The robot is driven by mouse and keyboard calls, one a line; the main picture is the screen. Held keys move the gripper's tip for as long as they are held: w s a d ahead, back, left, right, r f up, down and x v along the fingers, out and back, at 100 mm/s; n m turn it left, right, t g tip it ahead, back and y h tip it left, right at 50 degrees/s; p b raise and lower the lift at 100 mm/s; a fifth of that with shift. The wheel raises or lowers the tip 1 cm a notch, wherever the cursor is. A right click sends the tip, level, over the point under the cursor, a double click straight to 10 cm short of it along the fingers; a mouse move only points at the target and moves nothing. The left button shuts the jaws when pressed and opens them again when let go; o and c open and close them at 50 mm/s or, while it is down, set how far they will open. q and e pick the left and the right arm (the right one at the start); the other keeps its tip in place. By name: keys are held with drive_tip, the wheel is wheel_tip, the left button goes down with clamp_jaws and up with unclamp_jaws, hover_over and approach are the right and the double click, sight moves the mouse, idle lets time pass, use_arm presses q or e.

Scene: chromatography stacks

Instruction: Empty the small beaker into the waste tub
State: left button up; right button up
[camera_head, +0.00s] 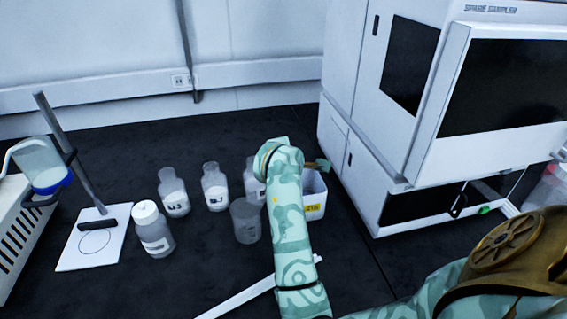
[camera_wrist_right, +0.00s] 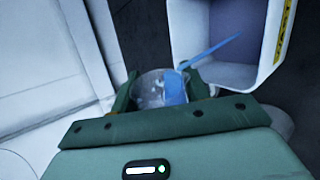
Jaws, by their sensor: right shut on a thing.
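In the right wrist view my right gripper (camera_wrist_right: 160,92) is shut on the small clear beaker (camera_wrist_right: 150,88), one green finger on each side. A blue patch shows in the beaker. A thin blue streak runs from it across the mouth of the waste tub; I cannot tell whether it is liquid or solid. The white waste tub (camera_wrist_right: 233,76) is just beyond the beaker. In the head view the tub (camera_head: 314,198), with a yellow label, stands left of the big white instrument, partly behind my right arm. The held beaker is hidden there. My left gripper is out of view.
Several white-labelled bottles (camera_head: 173,195) and a larger beaker (camera_head: 245,221) stand left of my arm. A stand with a white base (camera_head: 92,255) holds a blue-rimmed vessel at far left. The white instrument (camera_head: 375,150) blocks the right. The dark bench in front is mostly clear.

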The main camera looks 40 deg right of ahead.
drive_tip(key=shift+d+f+m+y, duration=0.1)
drive_tip(key=shift+m+y, duration=0.2)
drive_tip(key=shift+s+f+t+b, duration=0.1)
drive_tip(key=shift+t+b, duration=0.3)
drive_tip(key=shift+b, duration=0.15)
drive_tip(key=shift+m+y, duration=0.3)
drive_tip(key=shift+d+m+t+y+b, duration=0.15)
drive_tip(key=shift+m+t+y+b, duration=0.15)
drive_tip(key=shift+y+b, duration=0.1)
